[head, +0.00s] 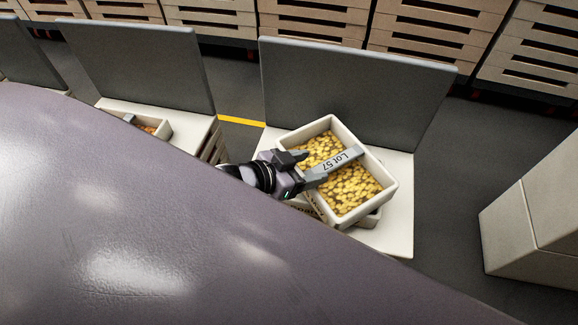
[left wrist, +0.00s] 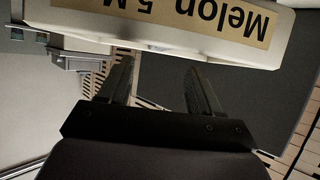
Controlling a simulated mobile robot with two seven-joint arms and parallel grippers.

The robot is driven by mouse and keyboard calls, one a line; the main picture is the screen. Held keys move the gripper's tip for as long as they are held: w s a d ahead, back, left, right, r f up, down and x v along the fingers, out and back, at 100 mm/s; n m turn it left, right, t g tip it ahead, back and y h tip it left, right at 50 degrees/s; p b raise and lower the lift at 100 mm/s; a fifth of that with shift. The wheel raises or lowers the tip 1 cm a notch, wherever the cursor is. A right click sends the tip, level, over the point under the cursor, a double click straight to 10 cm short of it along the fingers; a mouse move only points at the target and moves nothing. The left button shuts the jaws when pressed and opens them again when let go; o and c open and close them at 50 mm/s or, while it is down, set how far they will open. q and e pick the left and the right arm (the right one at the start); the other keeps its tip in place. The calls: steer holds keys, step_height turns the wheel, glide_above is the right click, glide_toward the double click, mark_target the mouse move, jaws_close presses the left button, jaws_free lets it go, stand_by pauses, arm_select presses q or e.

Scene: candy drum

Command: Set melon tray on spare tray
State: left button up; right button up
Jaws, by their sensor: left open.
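The melon tray (head: 384,200) is a cream tray full of yellow candies, with a grey bar marked "Lot 57" (head: 345,158) across it. It sits turned on top of another cream tray (head: 368,221), likely the spare tray, whose corner and side show beneath; most of that one is hidden. My left gripper (head: 303,168) is at the melon tray's left side. In the left wrist view the tray's "Melon" label (left wrist: 190,18) is just beyond my open fingers (left wrist: 158,78), with nothing between them. My right gripper is not in view.
The trays stand on a pale seat-like stand (head: 398,230) with a tall grey back panel (head: 340,90). A similar stand at left holds a tray of orange candies (head: 150,127). Stacked slatted crates (head: 430,35) line the back. A pale block (head: 540,215) stands at right, past bare floor.

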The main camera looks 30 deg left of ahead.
arm_select(q)
steer(key=v, duration=0.5)
steer(key=s+f+n+g+y, duration=0.1)
steer(key=s+f+n+y, duration=0.2)
steer(key=s+f, duration=0.5)
steer(key=shift+s+f+p, duration=0.3)
steer(key=shift+s+f, duration=0.05)
steer(key=shift+f, duration=0.65)
steer(key=shift+a, duration=0.1)
